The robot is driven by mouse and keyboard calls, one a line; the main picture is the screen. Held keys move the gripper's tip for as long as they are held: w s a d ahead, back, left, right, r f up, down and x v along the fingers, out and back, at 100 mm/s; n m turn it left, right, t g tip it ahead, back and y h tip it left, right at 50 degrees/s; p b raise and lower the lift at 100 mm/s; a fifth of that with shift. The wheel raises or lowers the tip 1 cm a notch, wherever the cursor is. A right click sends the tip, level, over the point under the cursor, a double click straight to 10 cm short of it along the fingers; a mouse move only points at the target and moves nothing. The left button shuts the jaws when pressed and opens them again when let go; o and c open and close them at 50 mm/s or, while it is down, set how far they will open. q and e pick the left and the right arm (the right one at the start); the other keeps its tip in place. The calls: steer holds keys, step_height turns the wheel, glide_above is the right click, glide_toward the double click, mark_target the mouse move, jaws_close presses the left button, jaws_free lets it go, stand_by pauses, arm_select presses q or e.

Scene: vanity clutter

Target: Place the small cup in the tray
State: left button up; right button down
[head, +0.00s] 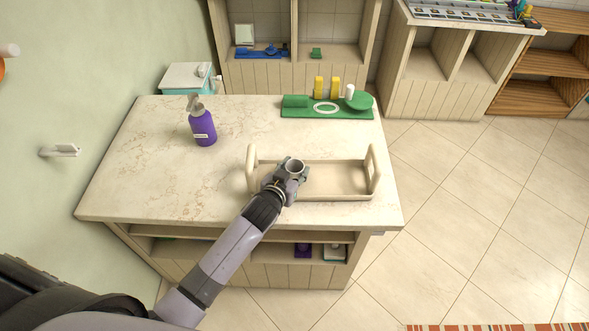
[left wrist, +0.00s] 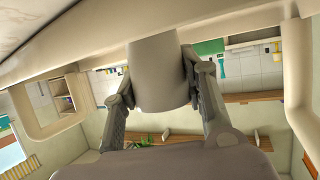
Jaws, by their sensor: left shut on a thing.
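The small cup (head: 294,165) is a pale grey-beige cup, upright with its open rim facing up in the head view. My left gripper (head: 289,177) is shut on it, and the cup is over the left part of the tray. The tray (head: 340,181) is a beige rectangular tray with a tall handle at each end, on the marble counter. In the left wrist view the cup (left wrist: 158,75) is between the two fingers of my left gripper (left wrist: 160,95). Whether the cup's base touches the tray floor cannot be told. My right gripper is not in view.
A purple pump bottle (head: 202,127) stands at the counter's left. A green board (head: 300,112) with yellow and white items lies at the back right. The tray's left handle (head: 251,168) is close to my gripper. The counter's left front (head: 150,190) is clear.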

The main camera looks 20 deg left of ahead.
arm_select(q)
steer(key=o, duration=1.2)
steer(key=shift+f, duration=0.1)
steer(key=shift+c, duration=0.2)
steer(key=shift+s+r, duration=0.15)
steer(key=shift+r, duration=0.05)
steer(key=v, duration=1.1)
steer(key=shift+s+r, duration=0.2)
steer(key=shift+s, duration=0.05)
steer(key=shift+a, duration=0.1)
